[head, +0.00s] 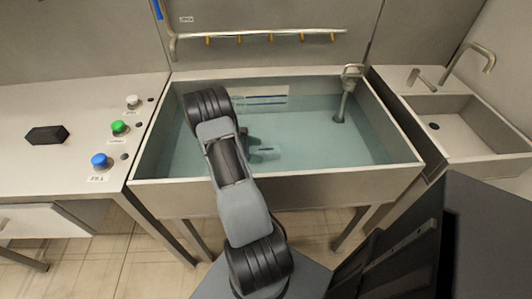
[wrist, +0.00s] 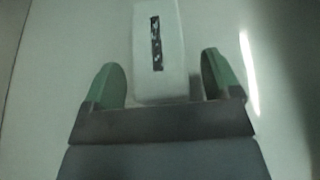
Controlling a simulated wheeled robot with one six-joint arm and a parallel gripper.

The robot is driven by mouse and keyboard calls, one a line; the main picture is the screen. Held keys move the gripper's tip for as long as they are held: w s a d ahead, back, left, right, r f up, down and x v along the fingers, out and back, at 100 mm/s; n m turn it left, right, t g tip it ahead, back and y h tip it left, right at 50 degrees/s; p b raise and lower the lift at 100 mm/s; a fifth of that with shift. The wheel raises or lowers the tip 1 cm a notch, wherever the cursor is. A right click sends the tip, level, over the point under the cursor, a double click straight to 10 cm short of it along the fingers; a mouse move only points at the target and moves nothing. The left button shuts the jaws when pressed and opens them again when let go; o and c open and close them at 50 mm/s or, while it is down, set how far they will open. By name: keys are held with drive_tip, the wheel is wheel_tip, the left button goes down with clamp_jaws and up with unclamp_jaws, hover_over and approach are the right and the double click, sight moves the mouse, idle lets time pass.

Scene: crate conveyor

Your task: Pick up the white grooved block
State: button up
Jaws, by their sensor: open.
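The white grooved block (wrist: 172,50) lies in the upper middle of the wrist view, with a dark, patterned groove along its length. My gripper (wrist: 160,78) is open, its two green fingers on either side of the block's near end. Small gaps show between the fingers and the block, so it is not clasped. In the head view my arm reaches into a water-filled tank (head: 300,180). A small pale shape under the water, right of the arm, may be the block or a finger. My gripper is mostly hidden by the arm there.
A counter at left bears a black block (head: 47,135), a blue button (head: 99,160), a green button (head: 119,127) and a white knob (head: 132,101). A tap (head: 346,95) stands at the tank's back right corner. A sink (head: 460,132) is at right.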

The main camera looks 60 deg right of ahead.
drive_tip(key=shift+x, duration=0.95)
drive_tip(key=shift+c, duration=0.5)
drive_tip(key=c, duration=1)
drive_tip(key=shift+c, duration=0.9)
drive_tip(key=shift+r, duration=0.1)
drive_tip(key=shift+r, duration=0.1)
